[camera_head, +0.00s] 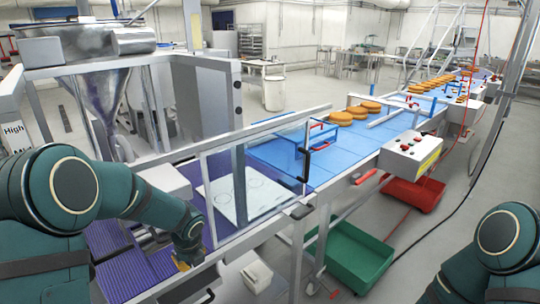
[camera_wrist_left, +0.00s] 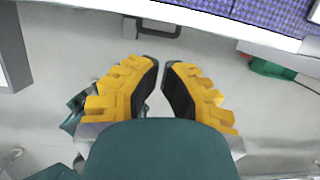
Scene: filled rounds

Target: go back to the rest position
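My left gripper (camera_head: 182,265) hangs low beside the near edge of the purple belt in the head view, small and partly hidden by my arm. In the left wrist view its yellow fingers with black pads (camera_wrist_left: 161,65) are a little apart, with a narrow gap at the tips. Nothing is between them, only grey floor beyond. My left arm is bent across the lower left of the head view. Part of my right arm shows at the lower right; its gripper is out of view.
A purple belt (camera_head: 115,262) runs close to my left arm. A glass guard (camera_head: 255,175) stands over the line. Orange rounds (camera_head: 341,117) lie on the blue belt (camera_head: 345,145). A green bin (camera_head: 352,257) and a red bin (camera_head: 412,193) stand on the floor.

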